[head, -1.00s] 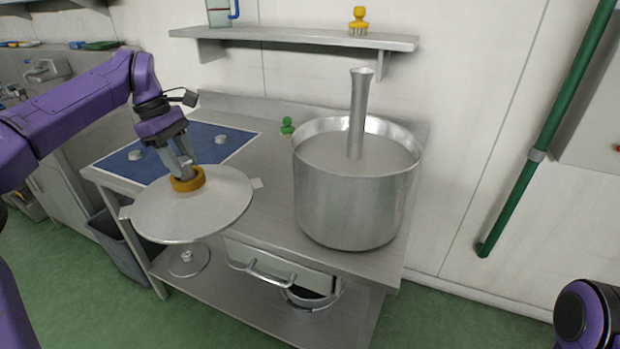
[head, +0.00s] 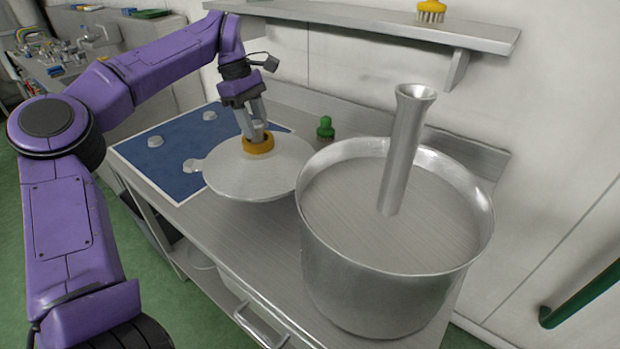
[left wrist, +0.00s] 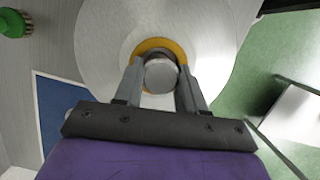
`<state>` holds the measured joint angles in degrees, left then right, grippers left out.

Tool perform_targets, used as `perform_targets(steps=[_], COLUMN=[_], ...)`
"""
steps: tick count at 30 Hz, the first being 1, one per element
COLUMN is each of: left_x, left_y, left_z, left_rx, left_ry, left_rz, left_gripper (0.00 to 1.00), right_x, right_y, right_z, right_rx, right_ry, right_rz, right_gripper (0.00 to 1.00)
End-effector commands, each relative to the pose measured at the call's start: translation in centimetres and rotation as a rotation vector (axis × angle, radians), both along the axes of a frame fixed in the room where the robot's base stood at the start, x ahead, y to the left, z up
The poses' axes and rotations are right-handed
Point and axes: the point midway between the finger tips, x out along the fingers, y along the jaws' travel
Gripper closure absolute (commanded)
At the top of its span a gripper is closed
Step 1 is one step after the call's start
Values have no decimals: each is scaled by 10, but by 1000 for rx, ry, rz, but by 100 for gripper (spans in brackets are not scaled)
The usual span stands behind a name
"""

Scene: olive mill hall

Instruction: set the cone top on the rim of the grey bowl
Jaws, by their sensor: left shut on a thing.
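The cone top (head: 225,172) is a wide, shallow metal disc with a yellow ring and a knob at its centre. My left gripper (head: 256,138) is shut on that knob from above. In the left wrist view the fingers stand on both sides of the round knob, with the cone top (left wrist: 105,45) spreading out beyond. The grey bowl (head: 370,290) is a large, deep metal vessel with an upright flared tube inside it. The cone top is left of the bowl, close to its left rim in the picture; I cannot tell the exact gap. My right gripper is out of view.
A blue mat (head: 178,165) with several small grey knobs lies on the steel bench (head: 240,240), left of the cone top. A green brush (head: 325,128) stands behind the bowl. A wall shelf (head: 400,28) with a yellow brush (head: 431,10) is above.

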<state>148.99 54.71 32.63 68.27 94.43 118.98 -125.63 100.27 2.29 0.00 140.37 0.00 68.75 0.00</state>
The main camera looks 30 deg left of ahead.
Motion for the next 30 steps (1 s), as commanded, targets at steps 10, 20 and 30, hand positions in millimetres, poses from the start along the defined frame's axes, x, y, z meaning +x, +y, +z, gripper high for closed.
perform_targets(steps=[10, 20, 30], left_x=[0, 0, 0], left_y=[0, -1, -1], left_z=[-53, -93, -98], left_rx=[-3, -3, -2], left_ry=[-1, -2, -3], left_rz=[0, 0, 0], left_gripper=[100, 100, 100], right_x=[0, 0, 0], right_y=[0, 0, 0], right_z=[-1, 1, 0], right_rx=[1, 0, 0], right_ry=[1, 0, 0], right_rz=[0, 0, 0], right_gripper=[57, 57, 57])
